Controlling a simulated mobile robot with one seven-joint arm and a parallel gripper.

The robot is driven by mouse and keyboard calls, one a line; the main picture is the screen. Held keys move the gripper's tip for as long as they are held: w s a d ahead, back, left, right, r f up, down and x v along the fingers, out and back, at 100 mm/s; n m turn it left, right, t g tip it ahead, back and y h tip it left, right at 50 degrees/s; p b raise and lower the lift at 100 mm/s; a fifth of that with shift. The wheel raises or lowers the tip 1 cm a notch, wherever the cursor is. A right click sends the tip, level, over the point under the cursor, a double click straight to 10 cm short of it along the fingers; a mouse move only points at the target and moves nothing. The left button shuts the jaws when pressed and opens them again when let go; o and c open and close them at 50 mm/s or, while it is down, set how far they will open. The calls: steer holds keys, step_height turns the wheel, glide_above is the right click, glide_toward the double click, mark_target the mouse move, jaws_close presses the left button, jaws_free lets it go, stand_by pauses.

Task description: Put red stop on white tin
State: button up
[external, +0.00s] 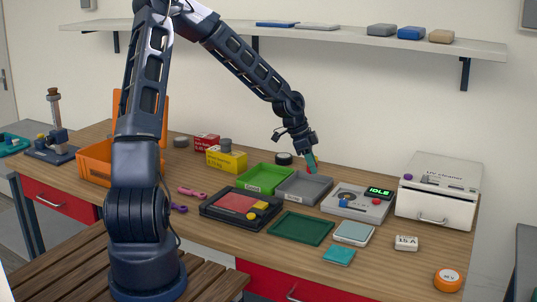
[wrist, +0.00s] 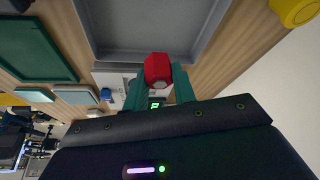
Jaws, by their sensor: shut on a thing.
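My gripper (external: 312,160) is over the back part of the table, at the grey tray's back right side. In the wrist view its teal fingers (wrist: 158,88) are shut on the red stop (wrist: 157,69), a small faceted red block held at the fingertips. In the external view the red stop is mostly hidden by the fingers. I cannot pick out a white tin for sure in either view.
The grey tray (external: 281,195) is beside the green tray (external: 244,187). A grey device with an IDLE display (external: 379,192) and the UV cleaner (external: 437,207) stand to the right. A dark round item (external: 284,158) is left of my gripper.

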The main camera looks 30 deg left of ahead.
steer(key=s+d+r+m+g, duration=0.1)
steer(key=s+d+r+m, duration=0.2)
steer(key=d, duration=0.7)
steer(key=s+d+r+m+g, duration=0.15)
steer(key=d+r, duration=0.25)
steer(key=d, duration=0.6)
step_height(320, 180, up, 9)
steer(key=m, duration=0.4)
glide_above(412, 242)
steer(key=a, duration=0.2)
steer(key=shift+g, duration=0.45)
steer(key=f, duration=2)
steer(key=shift+w+d+f, duration=0.1)
steer(key=shift+w+d, duration=0.15)
steer(key=shift+w, duration=0.1)
steer(key=shift+f, duration=0.15)
steer(key=o, duration=0.9)
steer(key=shift+o, duration=0.2)
steer(key=v, duration=1.2)
steer(key=shift+r, duration=0.2)
